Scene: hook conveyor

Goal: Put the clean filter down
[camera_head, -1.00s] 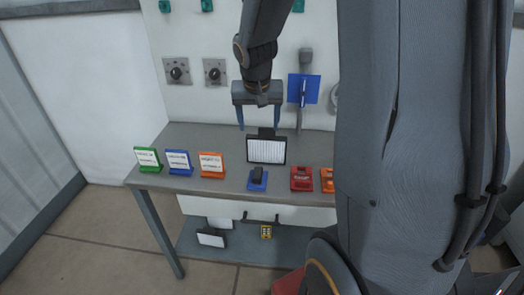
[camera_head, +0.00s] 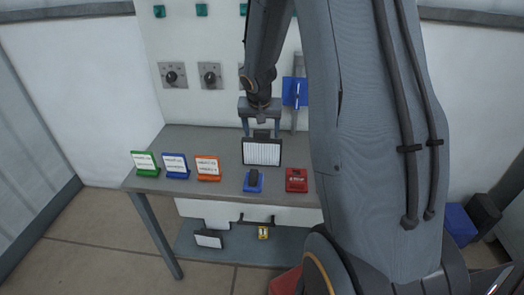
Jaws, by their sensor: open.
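A filter (camera_head: 262,153) with a white pleated face and dark frame stands upright on the grey workbench (camera_head: 215,140), with a dark grip on its top edge. My gripper (camera_head: 260,130) is pointing down just above it, with its fingers spread at either side of the grip. The jaws are open; I cannot tell whether a finger touches the filter. A second filter (camera_head: 208,239) with a light face leans on the lower shelf, apart from my gripper.
Green (camera_head: 145,163), blue (camera_head: 175,165) and orange (camera_head: 207,168) sign holders stand on the bench's left. A blue block with a dark top (camera_head: 253,180) and a red box (camera_head: 297,179) sit at the front edge. A blue plate (camera_head: 294,91) is on the wall behind. My arm hides the bench's right end.

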